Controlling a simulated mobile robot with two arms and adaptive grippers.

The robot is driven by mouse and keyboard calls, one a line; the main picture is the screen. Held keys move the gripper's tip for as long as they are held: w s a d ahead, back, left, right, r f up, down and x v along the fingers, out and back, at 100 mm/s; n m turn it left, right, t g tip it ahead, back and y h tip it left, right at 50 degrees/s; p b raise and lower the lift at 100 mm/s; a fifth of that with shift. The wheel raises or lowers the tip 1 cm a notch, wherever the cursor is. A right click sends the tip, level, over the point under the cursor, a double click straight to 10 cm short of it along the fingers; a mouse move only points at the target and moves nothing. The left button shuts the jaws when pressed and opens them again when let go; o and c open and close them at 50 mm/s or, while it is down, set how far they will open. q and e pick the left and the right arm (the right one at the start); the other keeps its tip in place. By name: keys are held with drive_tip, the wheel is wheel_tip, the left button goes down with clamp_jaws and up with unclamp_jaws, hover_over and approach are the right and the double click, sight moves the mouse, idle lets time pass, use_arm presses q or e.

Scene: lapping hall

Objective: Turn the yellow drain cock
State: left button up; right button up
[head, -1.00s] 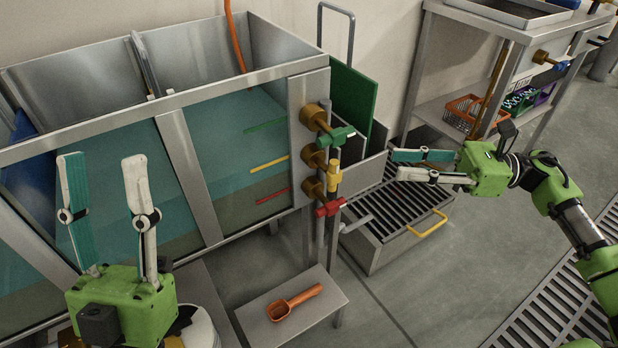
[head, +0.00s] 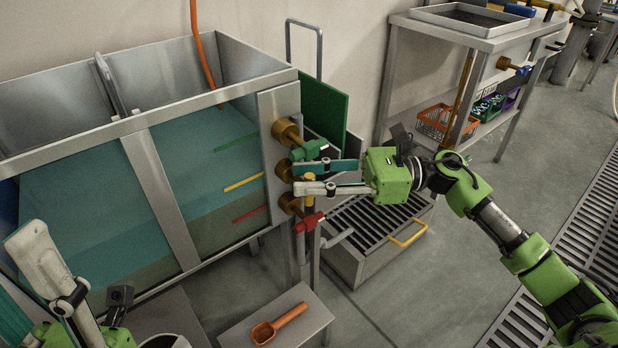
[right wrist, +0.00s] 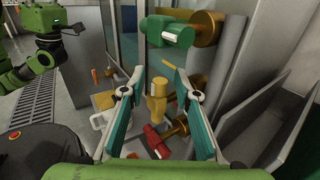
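The yellow drain cock (head: 310,200) is the middle one of three on the tank's steel end panel. In the head view my right gripper's lower finger partly covers it. In the right wrist view its yellow handle (right wrist: 158,100) stands upright between the two fingers, with gaps on both sides. My right gripper (head: 295,178) is open around the handle; it also shows in the right wrist view (right wrist: 158,78). My left gripper (head: 14,268) is open and empty at the lower left, partly cut off by the frame.
A green cock (head: 312,150) sits just above and a red cock (head: 308,222) just below, both close to my right fingers. A grated drain box (head: 365,262) and a small stand with an orange scoop (head: 280,325) are below. A green board (head: 325,105) stands behind.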

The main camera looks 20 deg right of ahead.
drive_tip(key=shift+a, duration=0.1)
clamp_jaws()
